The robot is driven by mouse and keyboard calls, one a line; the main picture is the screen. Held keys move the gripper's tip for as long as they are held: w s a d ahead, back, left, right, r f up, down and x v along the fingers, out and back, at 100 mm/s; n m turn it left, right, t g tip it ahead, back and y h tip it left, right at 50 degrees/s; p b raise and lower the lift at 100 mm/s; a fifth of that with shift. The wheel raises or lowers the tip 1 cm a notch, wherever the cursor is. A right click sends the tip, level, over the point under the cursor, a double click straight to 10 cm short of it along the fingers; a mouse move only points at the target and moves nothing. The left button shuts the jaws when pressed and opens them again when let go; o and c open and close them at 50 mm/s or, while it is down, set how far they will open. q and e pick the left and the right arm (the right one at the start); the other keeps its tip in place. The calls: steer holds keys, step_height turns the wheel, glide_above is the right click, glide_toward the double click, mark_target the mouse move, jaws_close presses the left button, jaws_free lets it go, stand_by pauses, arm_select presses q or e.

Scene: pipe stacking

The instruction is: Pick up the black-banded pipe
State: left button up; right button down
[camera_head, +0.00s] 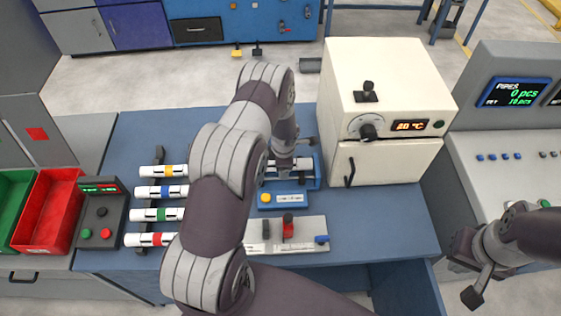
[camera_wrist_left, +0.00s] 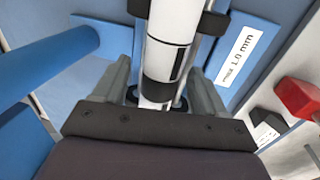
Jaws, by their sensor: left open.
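The black-banded pipe (camera_wrist_left: 174,22) is white with black bands and runs between the fingers of my left gripper (camera_wrist_left: 158,80) in the left wrist view. The fingers stand apart on either side of it, and I see a gap beside the pipe. In the head view the left gripper (camera_head: 288,165) is over a blue fixture (camera_head: 312,181) and is mostly hidden by my own arm. A white end of the pipe (camera_head: 304,162) shows there. My right gripper (camera_head: 474,272) is at the lower right, away from the table; its finger opening is unclear.
Pipes with yellow, blue, green and red bands (camera_head: 157,214) lie in a row at the left of the blue table (camera_head: 385,225). A white oven (camera_head: 385,95) stands close right of the fixture. A grey block with a red knob (camera_head: 305,234) lies in front. Red (camera_head: 50,210) and green bins are far left.

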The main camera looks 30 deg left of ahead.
arm_select(q)
steer(key=shift+w+f, duration=0.15)
steer(key=shift+w, duration=0.05)
steer(key=shift+s+d+r, duration=0.1)
steer(key=shift+s+r, duration=0.2)
steer(key=shift+s, duration=0.05)
steer(key=c, duration=1.2)
steer(key=shift+w, duration=0.1)
steer(key=shift+f, duration=0.1)
